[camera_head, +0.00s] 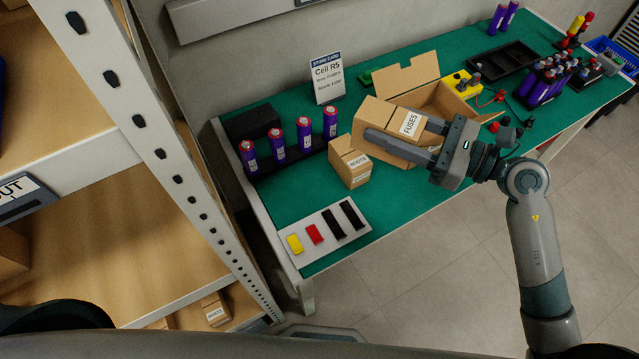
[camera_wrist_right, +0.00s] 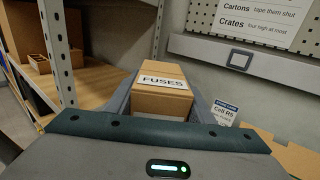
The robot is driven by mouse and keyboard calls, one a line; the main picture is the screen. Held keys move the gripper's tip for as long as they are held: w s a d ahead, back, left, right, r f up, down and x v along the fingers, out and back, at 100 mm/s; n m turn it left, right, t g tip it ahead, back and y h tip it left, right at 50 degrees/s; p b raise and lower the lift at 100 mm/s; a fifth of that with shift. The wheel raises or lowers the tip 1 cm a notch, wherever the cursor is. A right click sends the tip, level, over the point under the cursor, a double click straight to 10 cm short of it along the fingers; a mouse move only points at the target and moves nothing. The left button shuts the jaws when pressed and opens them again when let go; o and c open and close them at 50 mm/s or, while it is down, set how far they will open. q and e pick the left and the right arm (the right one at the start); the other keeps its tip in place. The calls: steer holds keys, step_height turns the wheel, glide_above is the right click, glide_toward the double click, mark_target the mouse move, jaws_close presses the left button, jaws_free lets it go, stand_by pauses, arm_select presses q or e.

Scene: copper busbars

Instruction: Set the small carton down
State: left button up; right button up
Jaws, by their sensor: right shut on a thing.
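The small carton marked FUSES (camera_head: 381,112) is between the two fingers of my right gripper (camera_head: 398,130), which is shut on it. In the right wrist view, the carton (camera_wrist_right: 163,101) sits between the fingers with its white label facing up. In the head view it overlaps the larger open carton (camera_head: 454,105) on the green table (camera_head: 300,190). I cannot tell whether it touches that carton or hangs above the table. My left gripper is not in view.
A small carton marked BOOTS (camera_head: 347,165) stands just left of the held carton. Purple cells (camera_head: 278,143) stand in a row behind it. A white tray (camera_head: 300,256) of colored pieces lies at the near left corner. Green table is bare right of this tray.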

steer(key=s+a+f+n+g, duration=0.1)
steer(key=s+a+f, duration=0.1)
steer(key=a, duration=0.3)
steer(key=s+a+f+n+g, duration=0.1)
steer(key=a+f+g, duration=0.1)
steer(key=a, duration=0.3)
steer(key=s+a+f+y+b, duration=0.1)
steer(key=s+a+f, duration=0.4)
steer(key=f, duration=0.5)
steer(key=shift+s+f+g, duration=0.15)
steer(key=shift+s+g, duration=0.15)
steer(key=shift+s, duration=0.3)
steer(key=shift+w+a, duration=0.1)
steer(key=w+a+f, duration=0.7)
steer(key=w, duration=0.1)
steer(key=shift+w+a, duration=0.2)
steer(key=shift+a, duration=0.2)
steer(key=shift+f, duration=0.1)
steer(key=shift+f+p, duration=0.5)
steer(key=shift+f, duration=1.3)
